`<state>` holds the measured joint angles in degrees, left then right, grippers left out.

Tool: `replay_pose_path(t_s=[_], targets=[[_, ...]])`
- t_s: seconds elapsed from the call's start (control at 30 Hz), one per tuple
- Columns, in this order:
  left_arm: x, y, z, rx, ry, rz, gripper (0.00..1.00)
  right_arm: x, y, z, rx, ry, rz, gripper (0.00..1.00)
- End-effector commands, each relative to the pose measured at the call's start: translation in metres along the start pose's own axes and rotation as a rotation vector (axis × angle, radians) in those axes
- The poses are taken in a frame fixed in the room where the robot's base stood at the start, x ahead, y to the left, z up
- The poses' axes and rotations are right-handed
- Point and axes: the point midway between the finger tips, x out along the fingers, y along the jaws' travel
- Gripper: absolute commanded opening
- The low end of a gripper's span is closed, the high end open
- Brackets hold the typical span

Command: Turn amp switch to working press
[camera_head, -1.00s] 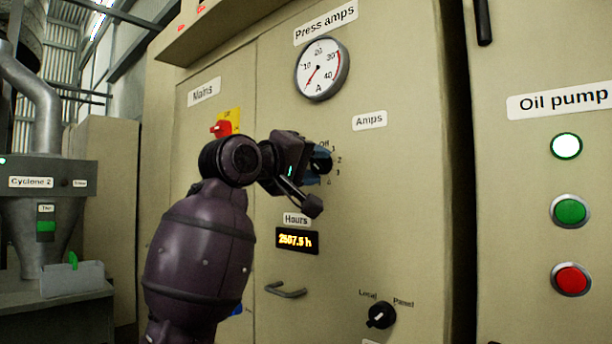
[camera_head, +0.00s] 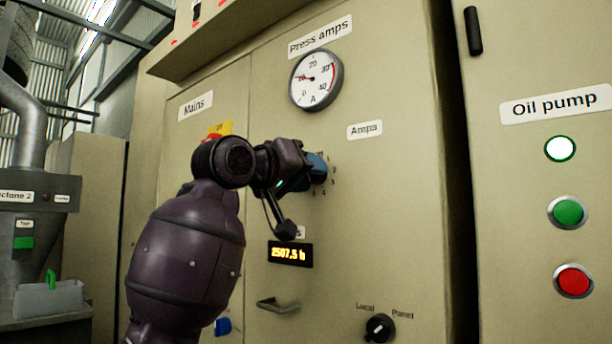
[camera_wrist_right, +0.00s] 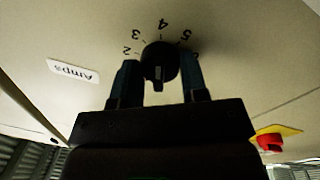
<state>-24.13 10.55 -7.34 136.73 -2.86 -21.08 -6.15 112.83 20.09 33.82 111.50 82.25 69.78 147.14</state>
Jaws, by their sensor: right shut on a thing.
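The amp switch is a black round knob (camera_wrist_right: 158,58) on the beige panel, with numbers 2 to 5 readable around it in the right wrist view. My right gripper (camera_head: 314,170) has its blue-grey fingers on both sides of the knob and is shut on it. In the head view the fingers hide most of the knob, and I cannot tell which mark it points to. The Amps label (camera_head: 364,130) is above right of it. The press amps gauge (camera_head: 316,79) has its needle near 10. My left gripper is not in view.
The Mains switch (camera_wrist_right: 270,142) is red on a yellow plate. The hours display (camera_head: 290,253), a door handle (camera_head: 278,305) and the Local/Panel knob (camera_head: 379,328) are below. The Oil pump buttons, green (camera_head: 567,212) and red (camera_head: 573,281), are on the right cabinet.

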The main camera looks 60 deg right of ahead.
Motion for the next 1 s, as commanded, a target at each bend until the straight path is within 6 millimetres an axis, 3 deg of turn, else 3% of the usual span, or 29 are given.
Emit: replay_pose_path(t_s=[0.3,0.33,0.47,0.77,1.0], targets=[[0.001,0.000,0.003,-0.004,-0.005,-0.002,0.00,0.000,-0.001,0.001,-0.001,-0.004,0.000,0.17],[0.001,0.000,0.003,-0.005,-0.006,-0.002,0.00,0.000,-0.001,0.001,-0.001,-0.003,0.000,0.45],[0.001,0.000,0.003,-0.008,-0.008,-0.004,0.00,0.000,-0.001,0.001,-0.001,-0.003,0.000,0.65],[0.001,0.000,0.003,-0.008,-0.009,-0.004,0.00,-0.001,0.000,0.000,-0.001,-0.001,0.000,0.66],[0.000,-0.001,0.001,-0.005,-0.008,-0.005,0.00,-0.026,0.000,-0.001,0.001,0.001,-0.003,0.66]])
